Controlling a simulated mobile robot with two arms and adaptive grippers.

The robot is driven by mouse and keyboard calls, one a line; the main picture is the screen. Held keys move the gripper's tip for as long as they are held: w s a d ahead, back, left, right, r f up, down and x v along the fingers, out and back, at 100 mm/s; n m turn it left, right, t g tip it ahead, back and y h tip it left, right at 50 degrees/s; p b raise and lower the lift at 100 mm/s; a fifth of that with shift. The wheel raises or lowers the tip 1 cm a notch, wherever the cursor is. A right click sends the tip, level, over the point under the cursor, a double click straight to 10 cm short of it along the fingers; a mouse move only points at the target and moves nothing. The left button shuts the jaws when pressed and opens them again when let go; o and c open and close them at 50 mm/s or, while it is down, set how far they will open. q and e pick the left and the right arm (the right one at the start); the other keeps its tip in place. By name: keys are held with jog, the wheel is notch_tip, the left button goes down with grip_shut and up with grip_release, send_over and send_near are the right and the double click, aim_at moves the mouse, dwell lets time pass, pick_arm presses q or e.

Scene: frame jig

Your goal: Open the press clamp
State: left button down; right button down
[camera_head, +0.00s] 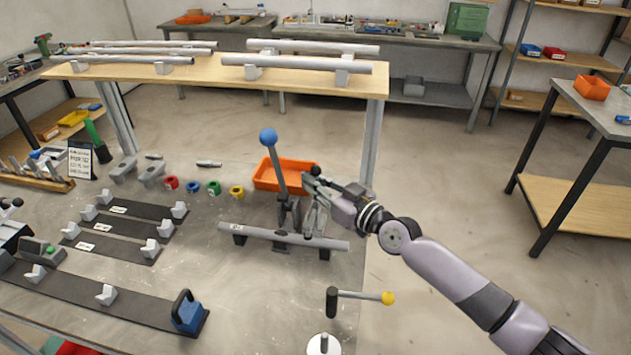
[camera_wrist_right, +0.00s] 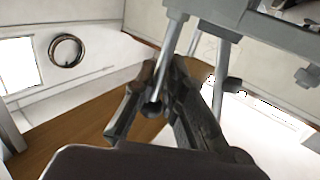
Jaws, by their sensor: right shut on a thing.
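The press clamp (camera_head: 288,216) stands at the right of the grey table, with a tall grey lever (camera_head: 277,165) topped by a blue ball (camera_head: 268,136). The lever stands near upright, leaning slightly left. A grey tube (camera_head: 263,234) lies across supports at the clamp's foot. My right gripper (camera_head: 309,181) is just right of the lever, above the tube. In the right wrist view its dark fingers (camera_wrist_right: 155,108) are shut around a slim grey metal rod (camera_wrist_right: 172,45). Which part of the clamp this rod is cannot be told.
An orange tray (camera_head: 267,178) sits close behind the clamp. A yellow-tipped T-handle tool (camera_head: 360,295) lies in front. Several coloured rings (camera_head: 214,188) and dark strips with grey V-blocks (camera_head: 115,242) lie left. A wooden shelf (camera_head: 205,72) with tubes spans the back.

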jog(key=shift+w+r, duration=0.1)
jog(key=shift+w, duration=0.1)
dwell(0.5)
jog(key=shift+w+d+m+g+h+p, duration=0.2)
jog(key=shift+w+m+g+h+p, duration=0.3)
jog(key=shift+w+m+g+p, duration=0.45)
jog(key=shift+w+d+f+m+g+h, duration=0.15)
jog(key=shift+w+f+m+g, duration=0.15)
jog(key=shift+m, duration=0.3)
jog(key=shift+w+f+m+g+h, duration=0.15)
jog(key=shift+w+m, duration=0.25)
jog(key=shift+m, duration=0.15)
jog(key=w+m+g+b, duration=0.1)
jog(key=f+m+g, duration=0.1)
jog(key=w+f+m+g+b, duration=0.1)
jog(key=shift+w+d+f+h+b, duration=0.2)
jog(key=shift+w+d+h+b, duration=0.05)
jog(key=shift+w+h+b, duration=0.05)
jog(key=shift+w+d+f+m+g+b, duration=0.1)
jog(key=shift+w+f+m+g+b, duration=0.35)
jog(key=shift+f+m+g+b, duration=0.4)
jog(key=shift+d+f+m+g+b, duration=0.1)
jog(key=shift+f+m+g+b, duration=0.05)
jog(key=shift+m+g+b, duration=0.25)
